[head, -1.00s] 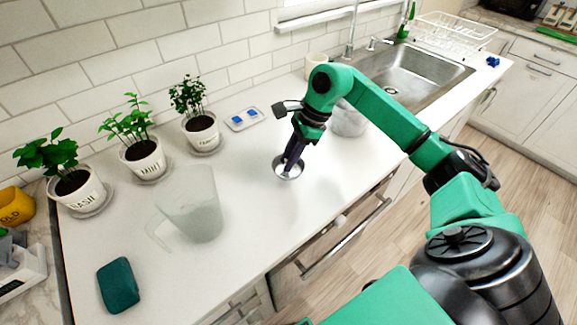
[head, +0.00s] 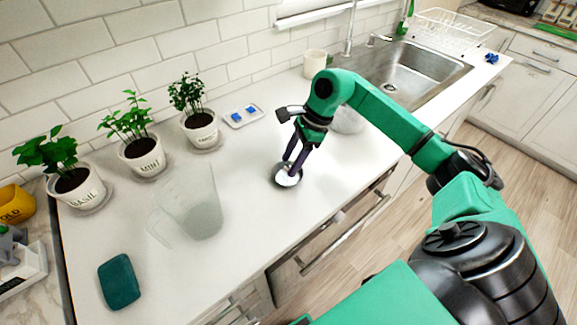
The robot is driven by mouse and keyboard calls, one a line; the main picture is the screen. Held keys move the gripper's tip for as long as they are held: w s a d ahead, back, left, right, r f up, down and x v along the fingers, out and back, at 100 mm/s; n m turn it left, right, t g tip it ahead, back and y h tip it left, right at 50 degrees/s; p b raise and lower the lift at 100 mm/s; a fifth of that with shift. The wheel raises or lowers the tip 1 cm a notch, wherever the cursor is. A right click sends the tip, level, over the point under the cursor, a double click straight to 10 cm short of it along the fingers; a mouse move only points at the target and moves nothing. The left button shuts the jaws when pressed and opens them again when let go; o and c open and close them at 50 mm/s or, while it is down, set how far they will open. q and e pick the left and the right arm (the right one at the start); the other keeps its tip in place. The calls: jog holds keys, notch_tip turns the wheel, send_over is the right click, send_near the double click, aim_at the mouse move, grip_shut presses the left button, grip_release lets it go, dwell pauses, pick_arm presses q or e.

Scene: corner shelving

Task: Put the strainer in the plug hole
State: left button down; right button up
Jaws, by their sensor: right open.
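The strainer (head: 287,177) is a small round metal dish with a bright centre, lying on the white counter in the head view. My right gripper (head: 293,167) points down at it, its two dark fingers spread apart at the dish. I cannot tell whether the fingertips touch it. The sink (head: 410,75) is a steel basin farther back to the right. Its plug hole (head: 389,87) shows as a small dark round spot on the basin floor. My left gripper is not in view.
A clear jug (head: 195,205) stands left of the strainer. Potted herbs (head: 144,158) and a small tray with blue pieces (head: 243,116) line the wall. A clear bowl (head: 347,122) sits behind my right arm, near the sink. A green sponge (head: 119,282) lies front left.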

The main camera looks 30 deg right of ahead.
jog(key=b+v, duration=0.1)
jog(key=v, duration=0.8)
jog(key=shift+r+b, duration=0.4)
jog(key=shift+d+r, duration=0.1)
jog(key=shift+d, duration=0.05)
